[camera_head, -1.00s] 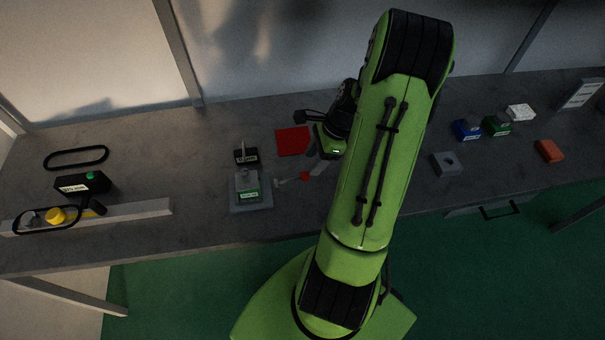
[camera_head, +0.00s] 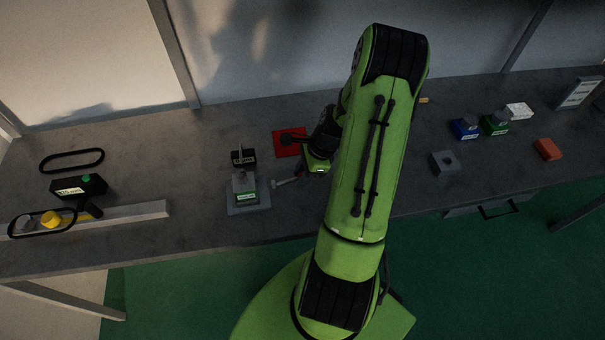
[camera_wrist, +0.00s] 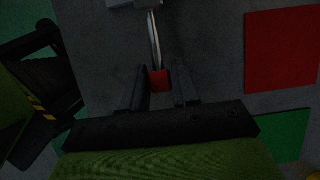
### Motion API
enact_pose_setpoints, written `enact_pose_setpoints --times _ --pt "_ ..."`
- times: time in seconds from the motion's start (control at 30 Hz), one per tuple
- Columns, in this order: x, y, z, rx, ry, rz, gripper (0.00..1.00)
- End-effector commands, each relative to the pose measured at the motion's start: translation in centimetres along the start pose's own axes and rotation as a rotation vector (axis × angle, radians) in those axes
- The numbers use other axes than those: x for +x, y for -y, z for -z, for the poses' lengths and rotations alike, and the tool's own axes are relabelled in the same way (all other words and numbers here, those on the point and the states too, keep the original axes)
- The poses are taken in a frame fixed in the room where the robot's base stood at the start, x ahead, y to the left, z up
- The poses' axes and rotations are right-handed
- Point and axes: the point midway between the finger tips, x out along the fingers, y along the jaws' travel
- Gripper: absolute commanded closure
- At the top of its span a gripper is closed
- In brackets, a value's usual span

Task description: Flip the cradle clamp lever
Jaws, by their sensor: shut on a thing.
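The cradle clamp lever (camera_wrist: 154,40) is a thin metal rod with a red tip (camera_wrist: 159,80). In the wrist view it runs down from a grey block (camera_wrist: 134,3) at the top edge. My gripper (camera_wrist: 162,78) is shut on the red tip, with one dark finger on each side. In the head view the lever (camera_head: 286,182) lies just right of the grey cradle fixture (camera_head: 262,207). Its red end there is hidden by my wrist.
A red square mat (camera_head: 281,150) lies behind the lever and shows at right in the wrist view (camera_wrist: 282,50). A black labelled block (camera_head: 244,158) stands behind the fixture. Blue (camera_head: 465,129) and green (camera_head: 494,125) blocks sit far right. The bench front between is clear.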

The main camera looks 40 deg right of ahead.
Motion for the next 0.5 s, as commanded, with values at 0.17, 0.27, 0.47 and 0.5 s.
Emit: enact_pose_setpoints --times 0.17,0.27,0.47,0.5 --pt "-0.03 0.02 -0.02 0.0 0.0 0.001 1.0" --pt "-0.06 0.03 -0.06 -0.001 -0.003 0.001 1.0" --pt "-0.37 0.02 -0.42 -0.004 -0.047 0.0 1.0" --pt "-0.49 0.01 -0.55 -0.005 -0.065 0.0 1.0"
